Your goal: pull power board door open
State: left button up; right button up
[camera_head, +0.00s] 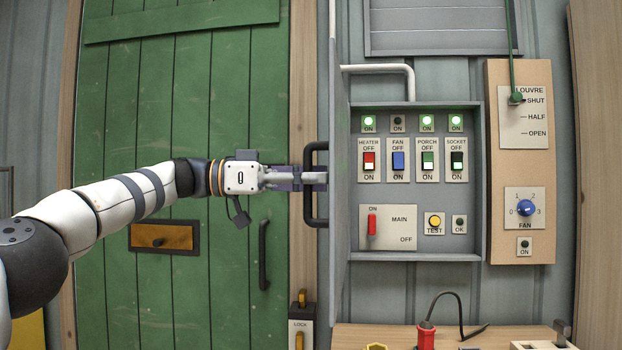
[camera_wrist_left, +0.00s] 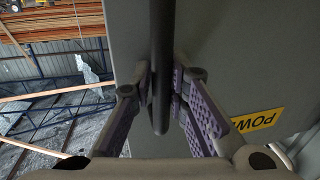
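The power board (camera_head: 420,185) is an open grey box, with its switches and lamps in plain sight. Its grey door (camera_head: 338,215) stands swung out at the box's left side, seen nearly edge-on in the head view. The door face (camera_wrist_left: 235,60) fills much of the left wrist view, with a yellow label reading "POW" (camera_wrist_left: 257,121). The black door handle (camera_head: 309,215) sticks out to the left of the door. My left gripper (camera_head: 318,178) is shut on this handle; its purple-padded fingers lie on either side of the bar (camera_wrist_left: 161,70). My right gripper is not in view.
A green door (camera_head: 190,120) with a black handle (camera_head: 263,255) is behind my left arm. A wooden panel (camera_head: 520,160) with louvre and fan controls is right of the board. A workbench (camera_head: 375,335) with a red tool (camera_head: 425,335) stands below.

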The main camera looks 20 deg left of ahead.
pick_arm(q)
jog(key=shift+s, duration=0.1)
jog(key=v, duration=1.2)
